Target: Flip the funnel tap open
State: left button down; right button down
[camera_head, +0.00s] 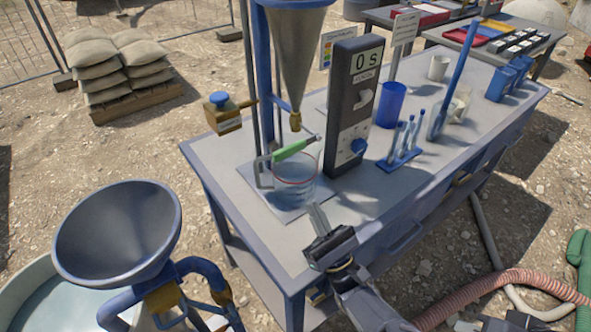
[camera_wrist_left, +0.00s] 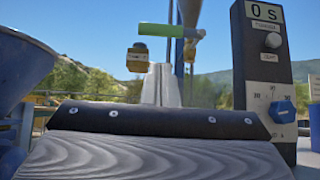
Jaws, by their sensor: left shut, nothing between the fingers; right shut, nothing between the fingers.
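The grey funnel (camera_head: 294,45) hangs in its blue stand above the table, with a brass spout (camera_head: 295,122) at its lower end. The tap's green lever (camera_head: 292,149) lies nearly level just below the spout; it also shows in the left wrist view (camera_wrist_left: 168,30). A clear measuring jug (camera_head: 296,183) stands under it. My left gripper (camera_head: 317,215) is shut and empty, in front of and below the lever, apart from it. Its fingertips (camera_wrist_left: 161,85) point up toward the lever in the left wrist view. My right gripper is not in view.
A dark timer (camera_head: 352,105) stands right of the funnel. A blue rack (camera_head: 402,158) and blue cup (camera_head: 390,103) are further right. A large grey funnel (camera_head: 118,232) stands at lower left.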

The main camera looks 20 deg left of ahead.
aim_at(297, 147)
pick_arm(q)
jog(key=shift+a+r, duration=0.1)
